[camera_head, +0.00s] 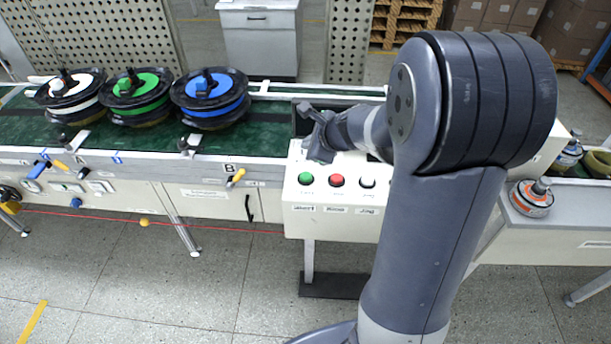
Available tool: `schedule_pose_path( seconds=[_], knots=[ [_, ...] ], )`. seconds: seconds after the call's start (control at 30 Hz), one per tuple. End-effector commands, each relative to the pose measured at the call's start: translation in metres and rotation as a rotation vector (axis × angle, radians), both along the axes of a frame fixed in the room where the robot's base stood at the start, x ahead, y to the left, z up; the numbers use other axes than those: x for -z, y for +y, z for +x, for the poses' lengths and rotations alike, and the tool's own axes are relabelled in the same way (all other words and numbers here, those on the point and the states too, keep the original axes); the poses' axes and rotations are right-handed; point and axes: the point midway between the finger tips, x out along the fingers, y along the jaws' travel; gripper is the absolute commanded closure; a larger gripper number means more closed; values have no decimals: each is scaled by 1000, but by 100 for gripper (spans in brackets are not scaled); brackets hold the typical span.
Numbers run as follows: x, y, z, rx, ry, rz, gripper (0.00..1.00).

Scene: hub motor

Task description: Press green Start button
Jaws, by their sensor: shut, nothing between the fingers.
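The green Start button (306,179) is a round green cap at the left end of a white control box, above a label that reads Start. My gripper (317,150) is above and slightly behind the green and red buttons, apart from the green one in the picture. Its fingers are small and dark here, and they look closed and empty. The green button is in full view. My arm hides the right part of the control box.
A green conveyor (225,140) runs behind and left of the box. It carries hub motors with white (78,82), green (150,85) and blue (212,84) tops. An orange-banded part (532,197) stands at the right. Floor in front is clear.

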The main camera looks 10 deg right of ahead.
Motion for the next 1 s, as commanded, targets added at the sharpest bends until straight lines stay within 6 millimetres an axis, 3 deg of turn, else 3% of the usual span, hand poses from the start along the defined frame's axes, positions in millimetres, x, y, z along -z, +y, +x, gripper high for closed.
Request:
schedule_pose_path(
  seconds=[0.6,1.0],
  knots=[
    [76,0,0,-1,1,0,100],
    [82,0,0,-1,1,0,100]
  ],
)
